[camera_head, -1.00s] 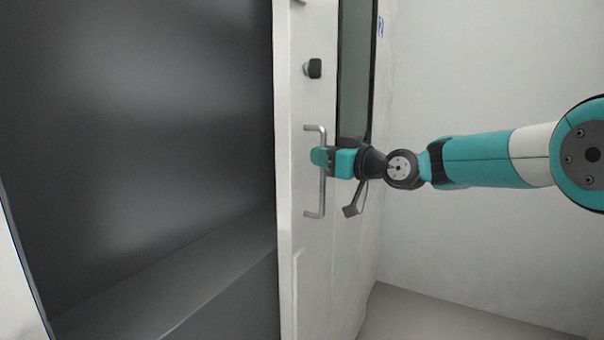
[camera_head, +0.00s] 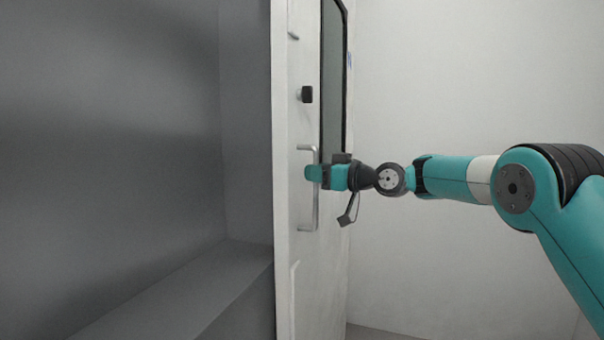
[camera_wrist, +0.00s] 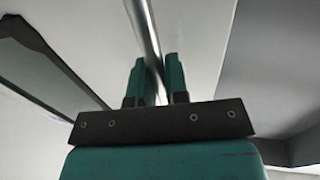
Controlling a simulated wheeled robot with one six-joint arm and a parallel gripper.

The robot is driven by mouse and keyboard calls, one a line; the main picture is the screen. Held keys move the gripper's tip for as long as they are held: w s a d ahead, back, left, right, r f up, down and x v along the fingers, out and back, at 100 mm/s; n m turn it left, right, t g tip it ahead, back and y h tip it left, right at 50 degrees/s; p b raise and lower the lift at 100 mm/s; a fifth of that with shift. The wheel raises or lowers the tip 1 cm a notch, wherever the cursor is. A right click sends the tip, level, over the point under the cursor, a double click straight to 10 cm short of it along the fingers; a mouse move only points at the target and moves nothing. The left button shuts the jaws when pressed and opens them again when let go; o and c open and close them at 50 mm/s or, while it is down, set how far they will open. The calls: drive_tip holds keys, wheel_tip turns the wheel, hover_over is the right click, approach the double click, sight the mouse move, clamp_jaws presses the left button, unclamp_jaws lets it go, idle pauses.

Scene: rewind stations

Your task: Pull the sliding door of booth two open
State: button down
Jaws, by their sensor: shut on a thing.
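The white sliding door (camera_head: 284,250) of the booth stands at the middle of the head view, seen at a steep angle. The grey booth opening shows to its left. A vertical metal bar handle (camera_head: 302,215) is fixed to the door. My gripper (camera_head: 313,173) is shut on the handle, around its upper half. In the wrist view, the handle bar (camera_wrist: 148,35) runs between the two teal fingers of my gripper (camera_wrist: 157,80). The part of the bar between the fingers is partly hidden.
A black lock knob (camera_head: 306,94) sits above the handle. A dark window (camera_head: 333,80) is set in the door. Inside the opening is a grey ledge (camera_head: 190,295). A plain pale wall (camera_head: 450,80) stands to the right, behind my arm.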

idle(0.3)
drive_tip(key=c, duration=1.1)
unclamp_jaws()
drive_tip(key=shift+c, duration=0.2)
drive_tip(key=b+v, duration=0.3)
drive_tip(key=v, duration=1.4)
drive_tip(key=shift+d, duration=0.25)
drive_tip(key=shift+s, duration=0.1)
